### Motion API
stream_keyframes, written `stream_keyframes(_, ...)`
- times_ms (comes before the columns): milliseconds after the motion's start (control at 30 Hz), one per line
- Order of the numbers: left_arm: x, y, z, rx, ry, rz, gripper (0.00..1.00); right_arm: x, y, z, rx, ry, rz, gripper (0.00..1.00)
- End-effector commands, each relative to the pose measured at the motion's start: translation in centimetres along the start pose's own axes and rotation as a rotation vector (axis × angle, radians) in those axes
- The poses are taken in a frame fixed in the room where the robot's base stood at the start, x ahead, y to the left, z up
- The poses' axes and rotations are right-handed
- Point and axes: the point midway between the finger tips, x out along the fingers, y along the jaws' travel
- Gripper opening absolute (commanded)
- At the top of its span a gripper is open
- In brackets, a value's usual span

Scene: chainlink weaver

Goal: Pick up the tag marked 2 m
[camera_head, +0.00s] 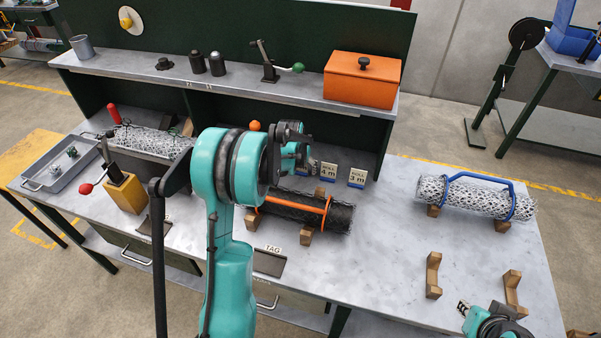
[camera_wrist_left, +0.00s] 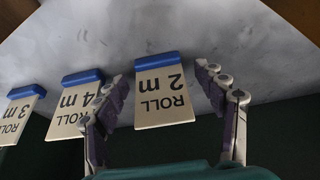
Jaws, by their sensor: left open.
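The tag marked 2 m (camera_wrist_left: 163,100) is a cream card with a blue base, upside down in the left wrist view. It stands between the two spread fingers of my left gripper (camera_wrist_left: 159,74), with the left finger close to its edge.
The 4 m tag (camera_head: 328,170) and 3 m tag (camera_head: 357,177) stand to the right of my left gripper. A dark mesh roll (camera_head: 325,213) with an orange handle lies in front. A light mesh roll (camera_head: 465,196) rests at right. An orange box (camera_head: 360,80) sits on the shelf above.

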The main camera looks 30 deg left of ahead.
Motion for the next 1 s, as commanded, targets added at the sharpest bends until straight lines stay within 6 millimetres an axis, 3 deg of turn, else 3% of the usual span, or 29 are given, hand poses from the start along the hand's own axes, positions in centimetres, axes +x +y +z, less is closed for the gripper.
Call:
stream_keyframes(200,0.2,0.0,0.0,0.0,0.0,0.0,0.71,0.0,0.0,0.0,0.0,0.0,0.0,0.19)
stream_keyframes(400,0.2,0.0,0.0,0.0,0.0,0.0,0.26,0.0,0.0,0.0,0.0,0.0,0.0,0.19)
stream_keyframes(767,0.0,0.0,-0.1,0.0,0.0,0.0,0.26,-0.1,0.0,-0.1,0.0,0.0,0.0,0.19)
stream_keyframes(1000,-2.3,0.0,-1.0,0.0,0.0,0.0,0.26,-1.1,0.0,-0.8,0.0,0.0,0.0,0.19)
